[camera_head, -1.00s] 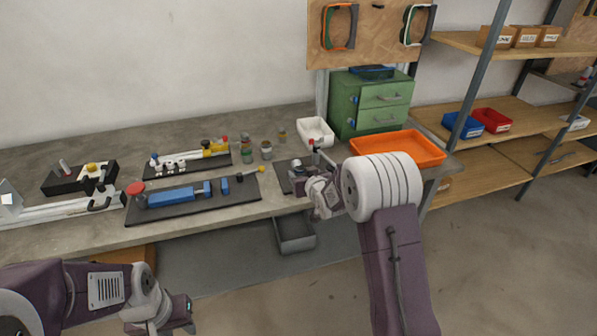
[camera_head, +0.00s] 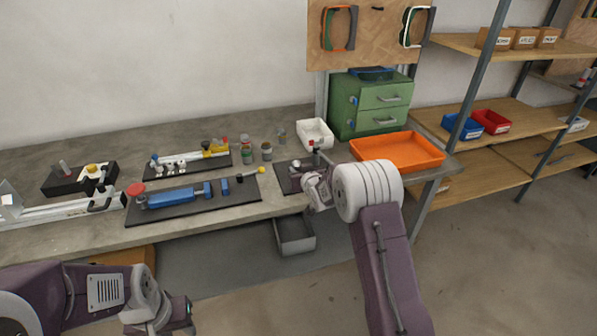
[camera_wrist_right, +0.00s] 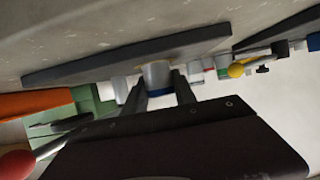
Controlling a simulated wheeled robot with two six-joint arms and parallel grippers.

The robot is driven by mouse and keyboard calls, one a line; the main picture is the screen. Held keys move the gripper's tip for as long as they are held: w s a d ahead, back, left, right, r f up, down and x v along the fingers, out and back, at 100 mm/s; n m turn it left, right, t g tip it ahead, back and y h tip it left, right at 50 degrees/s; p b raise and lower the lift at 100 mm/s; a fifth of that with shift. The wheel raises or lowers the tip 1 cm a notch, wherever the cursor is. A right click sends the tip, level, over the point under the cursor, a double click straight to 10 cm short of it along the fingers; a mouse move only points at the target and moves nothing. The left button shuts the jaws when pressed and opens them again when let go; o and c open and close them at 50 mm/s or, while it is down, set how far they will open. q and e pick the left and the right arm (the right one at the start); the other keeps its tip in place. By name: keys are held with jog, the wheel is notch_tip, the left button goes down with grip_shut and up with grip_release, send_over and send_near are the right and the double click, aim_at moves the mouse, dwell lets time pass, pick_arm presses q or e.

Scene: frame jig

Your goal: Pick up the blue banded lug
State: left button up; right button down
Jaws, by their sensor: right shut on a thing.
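In the right wrist view a grey cylindrical lug with a blue band (camera_wrist_right: 157,77) stands between the two dark fingers of my right gripper (camera_wrist_right: 160,92). The fingers are shut on it near the blue band. Its far end overlaps the dark plate (camera_wrist_right: 120,66); I cannot tell whether it touches. In the head view my right gripper (camera_head: 309,172) is over the small dark plate (camera_head: 284,182) at the bench's right part, and my wrist hides much of that spot. My left gripper (camera_head: 181,314) is low at the left, away from the bench, its jaws unclear.
An orange tray (camera_head: 397,150), a white bin (camera_head: 314,132) and a green drawer cabinet (camera_head: 372,104) stand near my right arm. A long dark plate with a blue part (camera_head: 172,198) lies to the left. A red-knobbed lever (camera_wrist_right: 17,164) shows close in the wrist view.

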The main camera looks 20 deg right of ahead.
aim_at(299, 168)
notch_tip(299, 168, up, 10)
jog(key=shift+f+p, duration=0.1)
jog(key=shift+p, duration=0.8)
